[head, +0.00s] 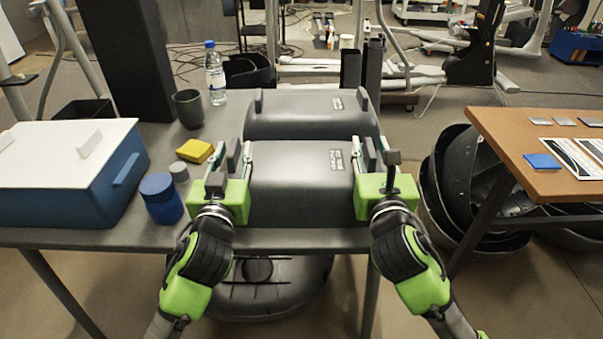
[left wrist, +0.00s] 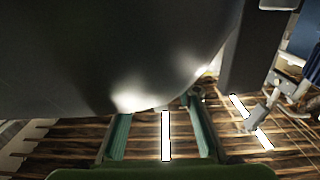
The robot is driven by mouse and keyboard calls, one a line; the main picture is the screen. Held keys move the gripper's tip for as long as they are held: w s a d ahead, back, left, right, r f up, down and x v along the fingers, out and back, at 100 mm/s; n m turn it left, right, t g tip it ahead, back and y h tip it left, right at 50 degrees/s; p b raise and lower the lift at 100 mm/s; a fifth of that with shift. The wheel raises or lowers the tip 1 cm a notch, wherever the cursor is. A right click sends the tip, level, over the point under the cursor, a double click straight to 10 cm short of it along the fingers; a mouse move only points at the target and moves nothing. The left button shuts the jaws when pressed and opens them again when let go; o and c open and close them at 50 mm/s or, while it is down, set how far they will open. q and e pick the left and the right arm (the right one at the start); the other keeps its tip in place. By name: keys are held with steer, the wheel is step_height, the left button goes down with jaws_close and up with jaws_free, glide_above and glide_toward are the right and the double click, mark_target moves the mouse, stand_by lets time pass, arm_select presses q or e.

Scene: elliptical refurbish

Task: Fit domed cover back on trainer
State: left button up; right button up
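A dark grey domed cover (head: 302,185) lies at the front of the table, with a small label on its right. A second, similar cover (head: 310,118) lies behind it. My left gripper (head: 231,160) is at the near cover's left end, its fingers apart around the upright grey tab there. My right gripper (head: 371,160) is at the right end, its fingers apart on either side of the other tab. The left wrist view shows green finger pads (left wrist: 162,138) spread apart beneath a large dark surface. Whether the pads touch the tab is unclear.
A blue box with a white lid (head: 60,150), a blue jar (head: 161,199), a yellow block (head: 195,150), a dark cup (head: 188,108) and a water bottle (head: 215,75) stand on the left. A brown table (head: 510,135) is at right. Dark curved shells (head: 470,190) lie between tables.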

arm_select(q)
steer(key=shift+w, duration=0.25)
arm_select(e)
steer(key=shift+w, duration=0.25)
arm_select(q)
jaws_close()
arm_select(e)
jaws_close()
arm_select(q)
steer(key=shift+r, duration=0.15)
arm_select(e)
steer(key=shift+r, duration=0.15)
